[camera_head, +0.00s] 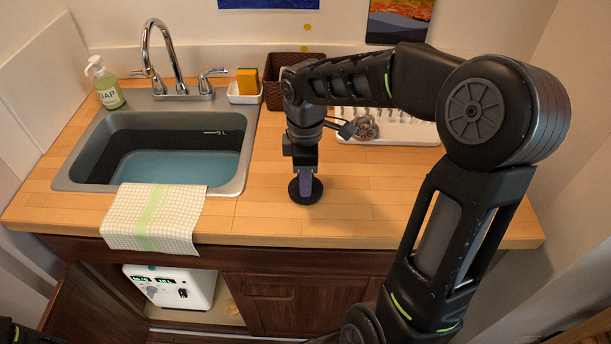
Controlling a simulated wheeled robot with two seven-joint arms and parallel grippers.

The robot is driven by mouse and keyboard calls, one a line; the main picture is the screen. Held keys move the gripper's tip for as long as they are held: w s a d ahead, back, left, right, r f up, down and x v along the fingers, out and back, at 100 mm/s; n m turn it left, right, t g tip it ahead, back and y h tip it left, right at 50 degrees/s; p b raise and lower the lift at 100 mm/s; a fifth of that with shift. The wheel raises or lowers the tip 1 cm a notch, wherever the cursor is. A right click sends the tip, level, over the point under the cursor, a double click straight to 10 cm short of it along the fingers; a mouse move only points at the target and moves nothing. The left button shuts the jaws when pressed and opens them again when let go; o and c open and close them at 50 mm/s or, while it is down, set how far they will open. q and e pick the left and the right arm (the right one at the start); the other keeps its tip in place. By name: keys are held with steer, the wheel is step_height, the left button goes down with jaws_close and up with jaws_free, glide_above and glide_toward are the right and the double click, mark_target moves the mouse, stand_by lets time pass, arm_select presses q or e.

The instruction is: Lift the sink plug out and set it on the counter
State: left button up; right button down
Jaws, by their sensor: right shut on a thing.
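The sink plug, a round black disc (293,196) with a purplish upright part, is at the wooden counter (255,215) to the right of the sink. My right gripper (305,180) points down from above and is shut on the plug's upright part. The disc looks flat and appears to be on or very close to the counter; I cannot tell if it touches. The grey sink (240,165) holds blue water (178,167). The drain is not visible. My left gripper is not in view.
A checked cloth (150,218) hangs over the sink's front edge. Behind are a faucet (165,60), soap bottle (104,83), sponge (247,80) in a white dish, brown basket (275,95) and white drying rack (410,127). Counter is clear around the plug.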

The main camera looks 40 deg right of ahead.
steer(key=c, duration=0.9)
jaws_free()
steer(key=shift+c, duration=0.5)
steer(key=shift+r, duration=0.15)
steer(key=shift+r+p, duration=3.2)
steer(key=shift+r, duration=0.75)
